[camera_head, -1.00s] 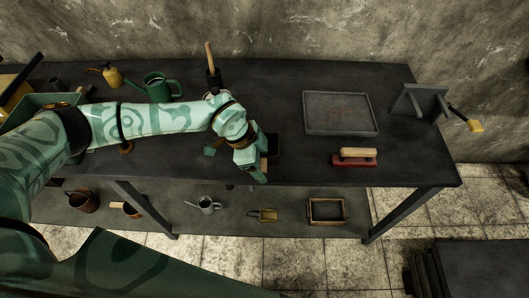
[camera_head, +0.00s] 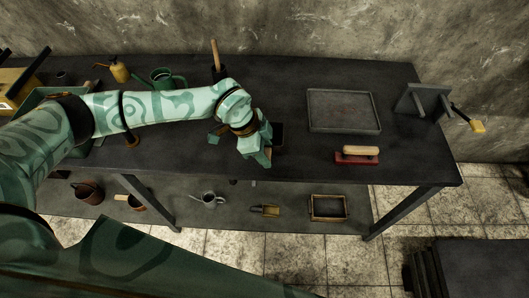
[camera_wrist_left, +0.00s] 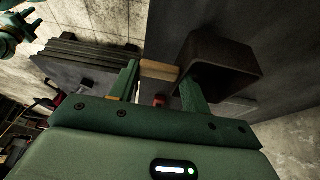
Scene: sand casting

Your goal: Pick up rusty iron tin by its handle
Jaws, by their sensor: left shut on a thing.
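The rusty iron tin (camera_wrist_left: 222,66) is a dark brown, open box in the left wrist view, with a pale wooden handle (camera_wrist_left: 159,71). My left gripper (camera_wrist_left: 158,82) is shut on the handle, one finger on each side of it. In the head view the tin (camera_head: 278,136) shows as a dark shape just right of my left gripper (camera_head: 256,150), near the table's front edge. The handle is mostly hidden there by the gripper. A teal gripper, apparently my right one (camera_wrist_left: 20,28), shows at the top left of the wrist view; its jaws are unclear.
A grey tray (camera_head: 343,128) and a red brush (camera_head: 357,160) with a wooden grip lie right on the dark table (camera_head: 310,165). Behind the arm stand a green watering can (camera_head: 163,80) and a yellow oil can (camera_head: 119,70). The lower shelf (camera_head: 180,190) holds several tools.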

